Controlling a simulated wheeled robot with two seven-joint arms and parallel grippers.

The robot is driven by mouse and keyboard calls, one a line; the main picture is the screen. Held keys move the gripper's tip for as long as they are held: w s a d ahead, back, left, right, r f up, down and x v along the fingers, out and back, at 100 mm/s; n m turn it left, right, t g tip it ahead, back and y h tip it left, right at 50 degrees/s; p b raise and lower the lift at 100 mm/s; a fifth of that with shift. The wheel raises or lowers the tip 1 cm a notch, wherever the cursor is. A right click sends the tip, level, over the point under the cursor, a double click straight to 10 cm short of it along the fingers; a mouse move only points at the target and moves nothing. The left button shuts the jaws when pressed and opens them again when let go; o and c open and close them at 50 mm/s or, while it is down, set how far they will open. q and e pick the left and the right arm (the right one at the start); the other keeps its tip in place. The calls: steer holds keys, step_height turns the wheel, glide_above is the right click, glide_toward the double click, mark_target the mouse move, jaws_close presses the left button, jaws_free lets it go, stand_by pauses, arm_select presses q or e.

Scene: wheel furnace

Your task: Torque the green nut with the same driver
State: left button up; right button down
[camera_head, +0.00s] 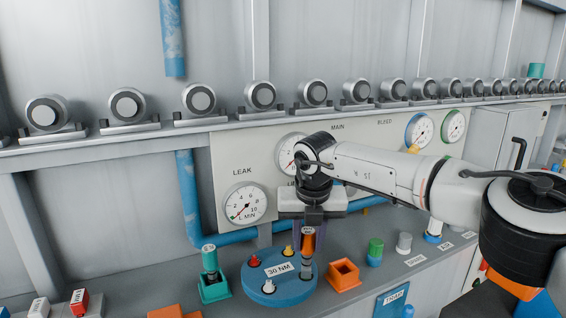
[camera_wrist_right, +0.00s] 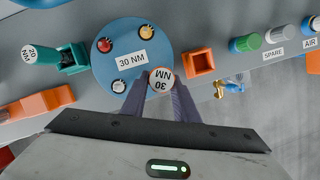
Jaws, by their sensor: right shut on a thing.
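The driver (camera_head: 308,242) has an orange upper body and a grey lower shaft, and its "30 NM" cap (camera_wrist_right: 160,79) shows in the wrist view. My right gripper (camera_head: 308,215) is shut on it and holds it upright over the right edge of the blue round plate (camera_head: 252,291) marked "30 NM". On the plate I see a red nut (camera_head: 254,261), a yellow nut (camera_head: 288,250) and a white nut (camera_head: 268,286). No green nut shows; the spot under the driver is hidden. I cannot tell whether the driver's tip touches anything there. My left gripper is not in view.
An empty orange holder (camera_head: 344,272) stands right of the plate. A teal "20 NM" driver (camera_head: 210,262) stands in its holder on the left. Green and white knobs (camera_head: 375,248) are further right. Gauges (camera_head: 245,203) and a blue pipe (camera_head: 188,195) are behind.

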steer(key=c, duration=1.3)
jaws_free()
